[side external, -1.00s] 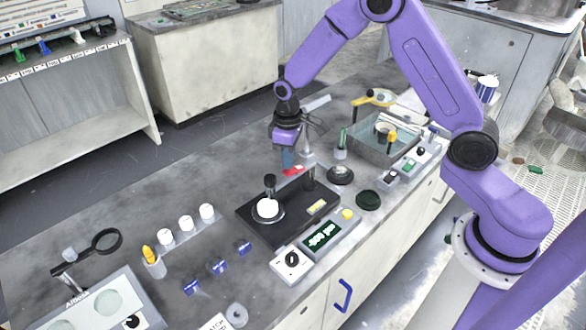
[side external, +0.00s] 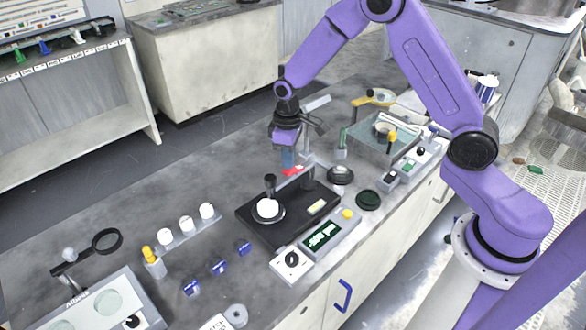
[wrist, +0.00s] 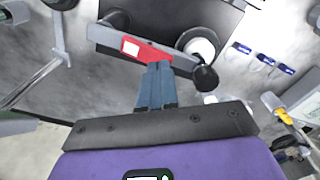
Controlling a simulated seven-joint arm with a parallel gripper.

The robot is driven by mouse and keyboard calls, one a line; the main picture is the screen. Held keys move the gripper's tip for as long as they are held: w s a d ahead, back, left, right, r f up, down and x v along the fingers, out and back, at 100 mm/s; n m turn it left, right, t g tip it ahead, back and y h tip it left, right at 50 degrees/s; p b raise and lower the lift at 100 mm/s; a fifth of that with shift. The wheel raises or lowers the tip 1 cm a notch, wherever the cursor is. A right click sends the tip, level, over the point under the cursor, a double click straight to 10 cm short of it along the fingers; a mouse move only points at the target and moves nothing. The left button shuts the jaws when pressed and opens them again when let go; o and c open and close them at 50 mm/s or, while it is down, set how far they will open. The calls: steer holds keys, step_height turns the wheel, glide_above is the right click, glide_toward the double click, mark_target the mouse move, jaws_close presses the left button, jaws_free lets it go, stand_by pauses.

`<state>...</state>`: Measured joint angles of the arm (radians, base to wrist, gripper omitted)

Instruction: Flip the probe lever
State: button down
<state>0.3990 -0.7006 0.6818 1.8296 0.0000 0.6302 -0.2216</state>
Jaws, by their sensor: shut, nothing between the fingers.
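The probe stand has a black base (side external: 262,229) with a round white sample (side external: 268,208) on its plate. A grey arm with a red part (side external: 293,171) reaches across above the base, and a black probe head (side external: 270,185) is over the sample. In the wrist view the red part (wrist: 130,49) has a white patch, and the arm ends in a black knob (wrist: 206,78). My gripper (side external: 288,168) points down with its blue fingers closed together and empty. In the wrist view its fingertips (wrist: 158,66) are right at the red part's edge; I cannot tell whether they touch.
A control box with a green display (side external: 322,236) stands in front of the base. White jars (side external: 187,224), blue clips (side external: 219,267) and a magnifier (side external: 106,241) are on the left. A glass tank (side external: 384,138) stands at the back right.

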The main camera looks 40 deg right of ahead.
mark_target(288, 171)
steer(key=shift+f, duration=1.15)
stand_by(0.9)
steer(key=shift+r, duration=3.55)
steer(key=shift+s+a+r, duration=0.1)
steer(key=s+a+r+n, duration=0.15)
steer(key=s+r, duration=0.25)
steer(key=s, duration=0.8)
steer(key=s+a+r+n, duration=0.1)
steer(key=s+r+n, duration=0.3)
steer(key=s, duration=0.8)
steer(key=s+d+r+n, duration=0.1)
steer(key=s+d, duration=0.2)
steer(key=s, duration=0.5)
steer(key=shift+s+d, duration=0.25)
steer(key=shift+d, duration=0.05)
